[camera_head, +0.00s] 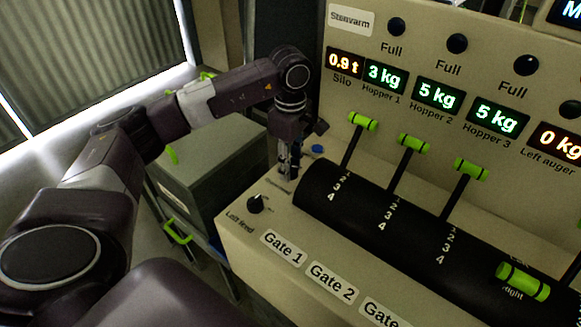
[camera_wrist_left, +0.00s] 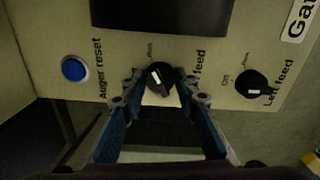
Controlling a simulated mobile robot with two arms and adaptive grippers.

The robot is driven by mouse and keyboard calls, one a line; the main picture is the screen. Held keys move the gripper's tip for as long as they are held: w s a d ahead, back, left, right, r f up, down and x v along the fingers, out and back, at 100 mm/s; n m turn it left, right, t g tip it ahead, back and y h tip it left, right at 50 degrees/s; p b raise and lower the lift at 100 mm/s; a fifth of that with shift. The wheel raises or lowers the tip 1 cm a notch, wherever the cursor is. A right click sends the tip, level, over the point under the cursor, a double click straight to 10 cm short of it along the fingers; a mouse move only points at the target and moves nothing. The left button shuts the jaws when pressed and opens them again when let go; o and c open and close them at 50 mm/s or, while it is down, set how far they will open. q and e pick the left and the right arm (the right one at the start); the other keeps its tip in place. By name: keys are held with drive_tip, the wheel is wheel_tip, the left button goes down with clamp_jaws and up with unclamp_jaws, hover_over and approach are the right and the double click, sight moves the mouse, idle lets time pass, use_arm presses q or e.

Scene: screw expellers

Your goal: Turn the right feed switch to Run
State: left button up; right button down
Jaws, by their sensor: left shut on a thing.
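The right feed switch (camera_wrist_left: 160,78) is a black round knob with a white mark, in the middle of the left wrist view. Part of its label is hidden by a finger. My left gripper (camera_wrist_left: 160,90) has a finger on each side of this knob and is shut on it. The white mark lies on the knob's left part; I cannot tell its exact setting. In the head view my left gripper (camera_head: 287,170) points down at the panel and hides this knob. My right gripper does not show.
The left feed knob (camera_head: 256,203) stands close beside the gripper; it also shows in the wrist view (camera_wrist_left: 253,84). The blue auger reset button (camera_wrist_left: 75,69) is on the other side. Green-handled gate levers (camera_head: 412,143) rise from the black drum (camera_head: 350,200).

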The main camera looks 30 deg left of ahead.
use_arm(q)
drive_tip(key=shift+r, duration=0.1)
idle(0.3)
drive_tip(key=o, duration=1.1)
drive_tip(key=shift+o, duration=0.2)
wheel_tip(320, 180, up, 12)
